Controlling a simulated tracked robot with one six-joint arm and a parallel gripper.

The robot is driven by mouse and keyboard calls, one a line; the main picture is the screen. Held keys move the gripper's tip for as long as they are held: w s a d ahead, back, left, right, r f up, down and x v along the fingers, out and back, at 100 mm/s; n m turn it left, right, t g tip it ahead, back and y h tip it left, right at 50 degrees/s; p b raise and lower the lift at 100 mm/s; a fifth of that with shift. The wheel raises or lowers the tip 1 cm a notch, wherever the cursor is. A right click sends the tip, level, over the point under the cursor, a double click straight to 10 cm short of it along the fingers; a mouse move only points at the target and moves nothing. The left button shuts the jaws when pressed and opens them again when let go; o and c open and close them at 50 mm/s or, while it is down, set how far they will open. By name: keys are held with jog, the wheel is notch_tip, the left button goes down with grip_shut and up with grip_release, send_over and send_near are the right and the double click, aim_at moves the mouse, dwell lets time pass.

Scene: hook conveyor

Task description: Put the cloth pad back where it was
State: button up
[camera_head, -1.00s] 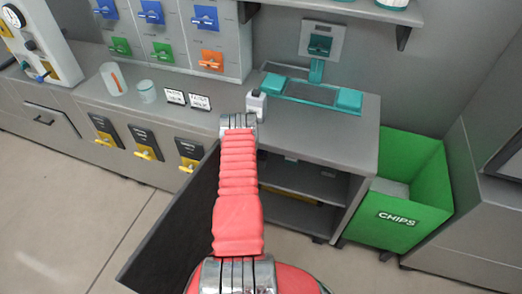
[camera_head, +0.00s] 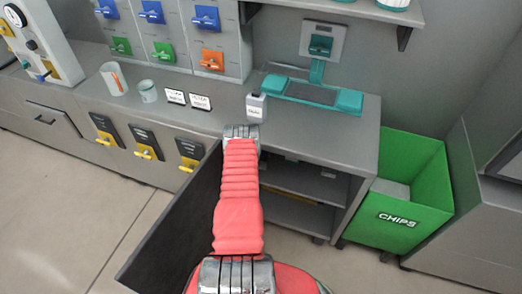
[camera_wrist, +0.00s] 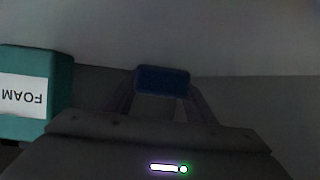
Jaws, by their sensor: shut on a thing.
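In the wrist view, my gripper (camera_wrist: 161,97) is shut on a dark blue pad (camera_wrist: 162,80), which looks like the cloth pad. It is held between the two fingertips. The view is dark, so whether the pad touches any surface cannot be told. In the head view my gripper and the pad are hidden; my red arm reaches to the front of the open cabinet (camera_head: 303,218) under the bench.
A teal box labelled FOAM (camera_wrist: 25,95) stands left of my gripper in the wrist view. An open dark door (camera_head: 172,226) is left of my arm. A small bottle (camera_head: 256,107) stands on the bench (camera_head: 325,138). A green CHIPS bin (camera_head: 408,205) is at right.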

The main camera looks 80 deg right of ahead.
jog(key=shift+f, duration=0.15)
jog(key=o, duration=1.1)
jog(key=shift+o, duration=0.2)
jog(key=shift+a, duration=0.1)
jog(key=shift+v, duration=6.8)
jog(key=shift+w, duration=0.1)
